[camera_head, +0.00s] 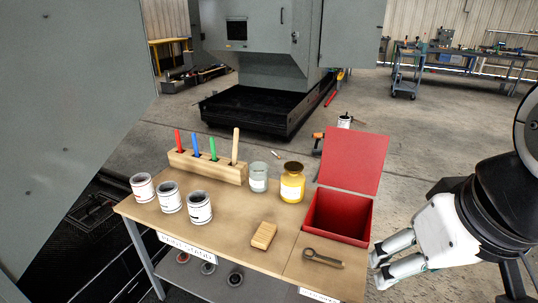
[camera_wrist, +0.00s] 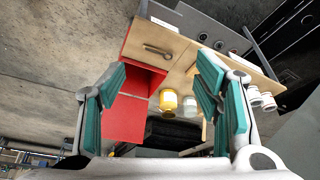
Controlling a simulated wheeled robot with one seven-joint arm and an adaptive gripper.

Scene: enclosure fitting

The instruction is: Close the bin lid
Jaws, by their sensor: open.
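The red bin (camera_head: 338,218) stands at the right end of the wooden table. Its red lid (camera_head: 354,160) is open and stands up at the back of the bin, tilted slightly backward. In the wrist view the red bin (camera_wrist: 146,78) and the lid (camera_wrist: 124,120) show between and behind my fingers. My gripper (camera_head: 379,268) is to the right of the bin, off the table's right edge, apart from bin and lid. Its fingers with teal pads (camera_wrist: 160,95) are spread wide with nothing between them.
On the table (camera_head: 225,225) are a wrench (camera_head: 323,258), a wooden block (camera_head: 263,235), a yellow jar (camera_head: 292,182), a clear jar (camera_head: 258,177), a wooden holder (camera_head: 208,167) with coloured sticks, and several cans (camera_head: 170,197). The floor right of the bin looks clear.

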